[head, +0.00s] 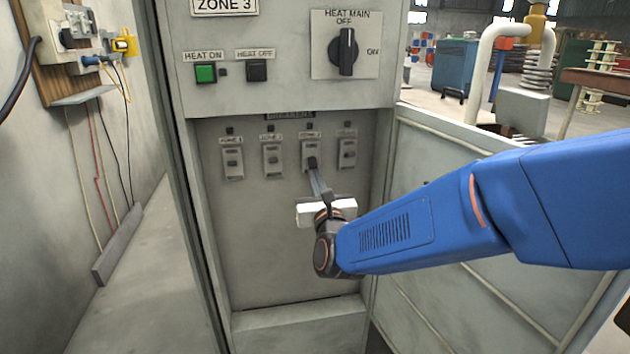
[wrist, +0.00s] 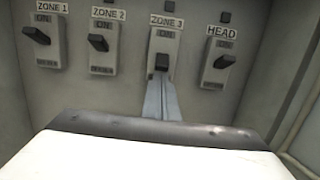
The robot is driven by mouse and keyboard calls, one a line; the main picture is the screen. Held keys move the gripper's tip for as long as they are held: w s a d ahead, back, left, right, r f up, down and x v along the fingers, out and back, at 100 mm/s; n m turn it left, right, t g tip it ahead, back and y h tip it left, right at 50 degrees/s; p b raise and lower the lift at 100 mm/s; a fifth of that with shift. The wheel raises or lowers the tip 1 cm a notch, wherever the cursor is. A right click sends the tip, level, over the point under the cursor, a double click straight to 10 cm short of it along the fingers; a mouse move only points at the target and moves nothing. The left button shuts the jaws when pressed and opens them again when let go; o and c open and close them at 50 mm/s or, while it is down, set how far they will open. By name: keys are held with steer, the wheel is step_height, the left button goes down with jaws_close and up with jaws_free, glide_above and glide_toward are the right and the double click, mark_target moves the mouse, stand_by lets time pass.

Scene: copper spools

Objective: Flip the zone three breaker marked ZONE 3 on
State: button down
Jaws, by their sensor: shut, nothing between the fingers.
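The zone three breaker (wrist: 162,48) is the third of the row, under its ZONE 3 label (wrist: 166,22) in the wrist view. Its dark lever (wrist: 161,62) sits low on the plate, with the ON mark showing above it. In the head view the zone three breaker (head: 309,150) is partly covered by my gripper. My gripper (wrist: 161,82) is shut and empty, its fingertips at or just under the lever. I cannot tell whether they touch it. In the head view my gripper (head: 313,172) reaches up from lower right.
The ZONE 1 (wrist: 44,40), ZONE 2 (wrist: 103,44) and HEAD (wrist: 217,60) breakers stand on either side. Above are a green button (head: 205,73), a black button (head: 257,70) and the HEAT MAIN knob (head: 344,50). An open cabinet door (head: 430,190) stands at right.

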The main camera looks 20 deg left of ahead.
steer(key=shift+r, duration=0.1)
steer(key=shift+g+h, duration=0.3)
steer(key=shift+g, duration=0.1)
steer(key=shift+s+d+r+g+h, duration=0.2)
steer(key=shift+r+g+h, duration=0.1)
steer(key=shift+g+h, duration=0.4)
